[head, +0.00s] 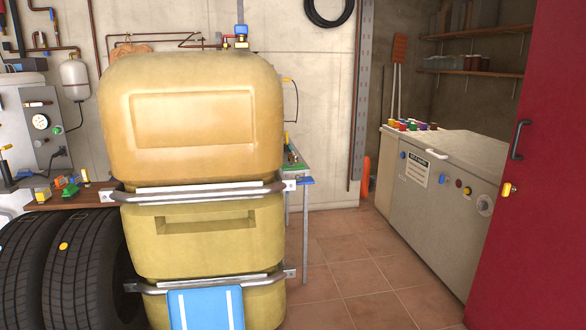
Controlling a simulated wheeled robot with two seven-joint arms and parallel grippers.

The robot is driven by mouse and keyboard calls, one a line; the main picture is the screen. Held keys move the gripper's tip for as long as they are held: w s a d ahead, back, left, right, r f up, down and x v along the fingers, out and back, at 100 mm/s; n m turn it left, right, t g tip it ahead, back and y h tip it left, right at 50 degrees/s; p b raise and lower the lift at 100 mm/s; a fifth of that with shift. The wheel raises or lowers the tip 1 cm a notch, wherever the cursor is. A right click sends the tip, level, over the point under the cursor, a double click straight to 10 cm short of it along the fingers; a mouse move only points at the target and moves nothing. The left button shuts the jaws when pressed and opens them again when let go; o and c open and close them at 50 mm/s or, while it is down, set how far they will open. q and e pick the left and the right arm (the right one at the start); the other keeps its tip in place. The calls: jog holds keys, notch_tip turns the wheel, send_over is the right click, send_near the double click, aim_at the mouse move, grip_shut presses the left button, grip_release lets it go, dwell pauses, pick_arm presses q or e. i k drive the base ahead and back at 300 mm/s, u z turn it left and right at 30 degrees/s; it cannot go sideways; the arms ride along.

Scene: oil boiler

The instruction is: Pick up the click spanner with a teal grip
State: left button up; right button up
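I cannot make out a click spanner with a teal grip in the head view. Small green, red and yellow items (66,186) lie on a brown wooden board (52,203) at the left, too small to identify. A narrow table (304,169) stands partly hidden behind the large yellow tank (190,125). Green and other small things (292,158) are on it, also too small to tell. Neither of my grippers is in view.
The tank, with metal rails (210,191), fills the centre and blocks the view behind it. Black tyres (85,265) stand at the left. A grey cabinet (435,210) and red door (540,170) are at the right. Tiled floor (350,255) is clear between tank and cabinet.

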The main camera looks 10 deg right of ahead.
aim_at(295, 156)
jog(key=k, duration=0.55)
jog(key=z, duration=1)
jog(key=i, duration=1.4)
jog(key=u, duration=0.65)
jog(key=i, duration=0.4)
jog(key=u, duration=0.35)
